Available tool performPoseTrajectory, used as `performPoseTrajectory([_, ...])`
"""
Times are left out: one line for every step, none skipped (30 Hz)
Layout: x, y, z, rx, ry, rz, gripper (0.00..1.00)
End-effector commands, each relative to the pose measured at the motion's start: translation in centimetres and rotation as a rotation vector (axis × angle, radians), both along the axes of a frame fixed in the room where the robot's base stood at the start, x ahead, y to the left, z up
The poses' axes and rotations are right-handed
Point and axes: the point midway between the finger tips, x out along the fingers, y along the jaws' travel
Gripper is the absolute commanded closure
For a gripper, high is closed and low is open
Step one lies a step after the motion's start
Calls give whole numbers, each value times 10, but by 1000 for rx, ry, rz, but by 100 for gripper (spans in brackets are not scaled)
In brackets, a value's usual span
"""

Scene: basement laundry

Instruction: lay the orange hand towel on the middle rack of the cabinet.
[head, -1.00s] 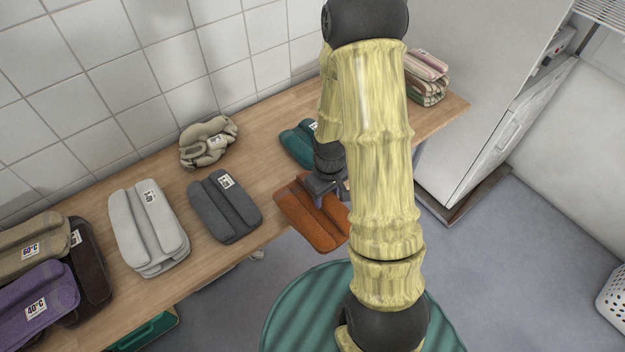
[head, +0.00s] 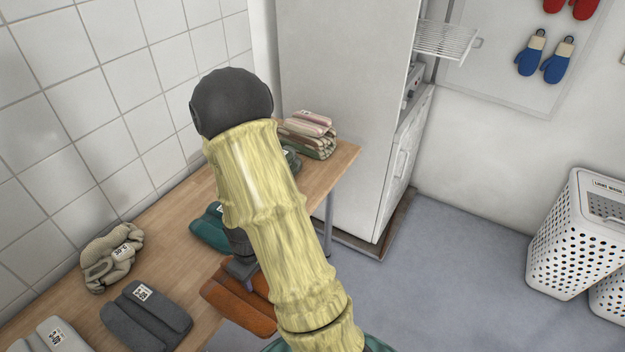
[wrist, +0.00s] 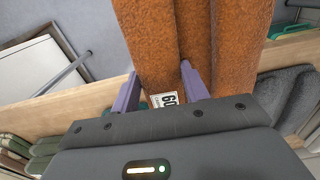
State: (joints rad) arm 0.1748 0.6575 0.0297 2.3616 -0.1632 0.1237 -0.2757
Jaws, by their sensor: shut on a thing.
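The orange hand towel (head: 238,305) is folded and hangs from my gripper (head: 243,268) near the front edge of the table. In the wrist view my gripper (wrist: 160,90) is shut on the end of the towel (wrist: 160,40) that bears a white label. My arm hides part of the towel in the head view. The tall pale cabinet (head: 345,110) stands beyond the table's far end. A wire rack (head: 447,40) sticks out at its right side. The cabinet's inside and its other racks are hidden.
On the wooden table (head: 190,235) lie a teal towel (head: 208,228), a grey towel (head: 146,315), a beige bundle (head: 110,258) and a striped stack (head: 308,135). A white perforated basket (head: 575,240) stands at right. The floor (head: 440,270) between is clear.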

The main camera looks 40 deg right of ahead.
Motion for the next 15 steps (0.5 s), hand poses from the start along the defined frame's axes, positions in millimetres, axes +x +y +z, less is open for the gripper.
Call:
performPoseTrajectory([11,4,11,-1,-1,-19,95])
performPoseTrajectory([18,7,14,-1,-3,-38,95])
performPoseTrajectory([28,11,18,-1,-3,-65,95])
performPoseTrajectory([37,15,22,-2,-3,-89,95])
performPoseTrajectory([45,19,25,-2,-3,-111,95])
performPoseTrajectory([55,25,29,-2,-3,-142,95])
performPoseTrajectory([63,29,32,-1,-3,-166,95])
performPoseTrajectory([70,33,34,-2,-2,-188,95])
performPoseTrajectory([78,38,36,0,-3,-216,95])
performPoseTrajectory([83,42,38,0,0,-233,95])
performPoseTrajectory([88,45,39,0,-1,-248,95])
performPoseTrajectory([92,48,39,1,-1,-265,95])
performPoseTrajectory([95,50,39,1,-1,-274,95])
performPoseTrajectory([96,51,38,2,0,-282,95])
performPoseTrajectory([97,52,38,2,1,-287,95])
